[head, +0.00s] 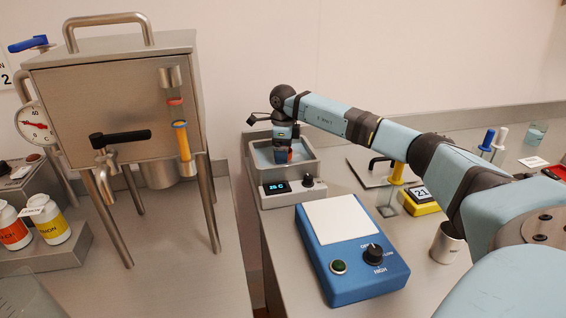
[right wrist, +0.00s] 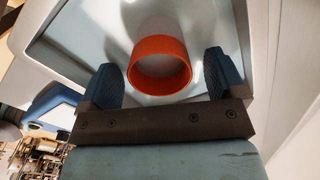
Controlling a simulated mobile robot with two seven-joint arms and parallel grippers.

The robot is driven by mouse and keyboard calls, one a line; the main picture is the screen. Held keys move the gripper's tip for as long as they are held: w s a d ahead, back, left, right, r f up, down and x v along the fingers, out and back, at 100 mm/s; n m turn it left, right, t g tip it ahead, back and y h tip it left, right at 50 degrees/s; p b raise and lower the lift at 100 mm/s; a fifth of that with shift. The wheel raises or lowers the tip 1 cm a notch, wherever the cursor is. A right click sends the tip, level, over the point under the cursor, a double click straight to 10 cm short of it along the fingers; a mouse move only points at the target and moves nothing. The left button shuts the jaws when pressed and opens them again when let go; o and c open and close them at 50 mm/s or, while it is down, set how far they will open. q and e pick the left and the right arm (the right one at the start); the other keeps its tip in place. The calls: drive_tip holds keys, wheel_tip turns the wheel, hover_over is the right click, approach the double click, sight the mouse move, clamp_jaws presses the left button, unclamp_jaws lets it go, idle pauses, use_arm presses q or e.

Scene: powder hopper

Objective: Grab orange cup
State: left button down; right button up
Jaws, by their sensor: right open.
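The orange cup (right wrist: 160,66) stands in the basin of the water bath in the right wrist view, its round rim facing the camera. My right gripper (right wrist: 165,80) is open, with one blue finger on each side of the cup and a gap visible at the upper part of both sides. In the head view my right gripper (head: 282,155) points down into the water bath (head: 312,172). My left gripper is not in view.
A blue stirrer with a white plate (head: 342,221) stands in front of the bath. A steel hopper (head: 110,110) on legs stands left, across a gap between benches. A metal cup (head: 446,243) and yellow timer (head: 424,205) sit under my right arm.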

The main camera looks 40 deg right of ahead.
wheel_tip(320, 180, down, 3)
drive_tip(key=c, duration=1)
drive_tip(key=shift+r, duration=0.1)
drive_tip(key=shift+c, duration=0.2)
drive_tip(key=shift+r, duration=0.1)
wheel_tip(320, 180, up, 19)
drive_tip(key=shift+r+p, duration=0.2)
drive_tip(key=shift+p, duration=0.25)
